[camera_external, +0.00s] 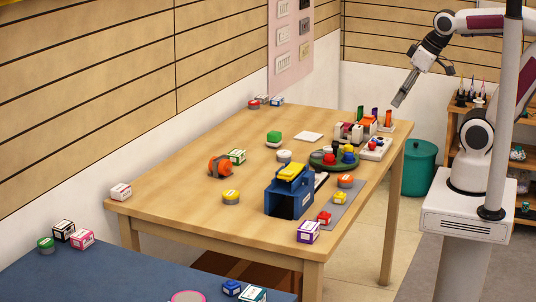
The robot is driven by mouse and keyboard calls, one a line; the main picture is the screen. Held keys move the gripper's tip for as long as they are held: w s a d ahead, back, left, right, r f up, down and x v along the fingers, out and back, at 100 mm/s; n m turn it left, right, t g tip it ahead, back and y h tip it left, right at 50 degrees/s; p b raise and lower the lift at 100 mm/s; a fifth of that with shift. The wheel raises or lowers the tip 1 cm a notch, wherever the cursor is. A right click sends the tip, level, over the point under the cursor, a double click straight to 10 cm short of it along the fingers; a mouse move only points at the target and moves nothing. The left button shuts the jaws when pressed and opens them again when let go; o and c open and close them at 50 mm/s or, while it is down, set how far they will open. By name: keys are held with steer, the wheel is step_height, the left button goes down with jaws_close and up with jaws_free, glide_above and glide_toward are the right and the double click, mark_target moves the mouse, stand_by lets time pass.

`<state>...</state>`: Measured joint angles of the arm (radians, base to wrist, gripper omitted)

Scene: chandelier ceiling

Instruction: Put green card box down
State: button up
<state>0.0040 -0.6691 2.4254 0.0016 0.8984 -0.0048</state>
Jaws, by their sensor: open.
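A small green and white card box (237,156) rests on the wooden table (190,190), left of the middle and touching or close to an orange round item (219,167). My gripper (400,101) is open, raised above the far right part of the table and pointing down to the left. I see nothing held in it. It is well apart from the green box.
A blue holder (289,194), a round dark green tray (335,165) and several small boxes and tins crowd the table's right half. The left front of the table is mostly clear. A teal bin (420,170) stands beyond the right edge.

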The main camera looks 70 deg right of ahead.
steer(key=shift+s+f, duration=0.4)
steer(key=shift+s, duration=0.25)
steer(key=shift+s+f, duration=0.4)
steer(key=shift+s, duration=0.2)
stand_by(0.5)
steer(key=o, duration=1.3)
steer(key=shift+c, duration=0.2)
steer(key=w+a+f+n+g, duration=0.1)
steer(key=w+a+f, duration=0.2)
steer(key=w+a, duration=0.6)
steer(key=w+a+f+g, duration=0.15)
steer(key=w+a, duration=0.35)
steer(key=w, duration=0.7)
steer(key=w+a+f+n, duration=0.1)
steer(key=w+a+f, duration=0.2)
steer(key=w+a, duration=0.6)
steer(key=w+r+m+t, duration=0.1)
steer(key=w+r+m, duration=0.1)
steer(key=w, duration=0.5)
steer(key=shift+d+r, duration=0.2)
steer(key=shift+r, duration=0.5)
steer(key=shift+t, duration=0.25)
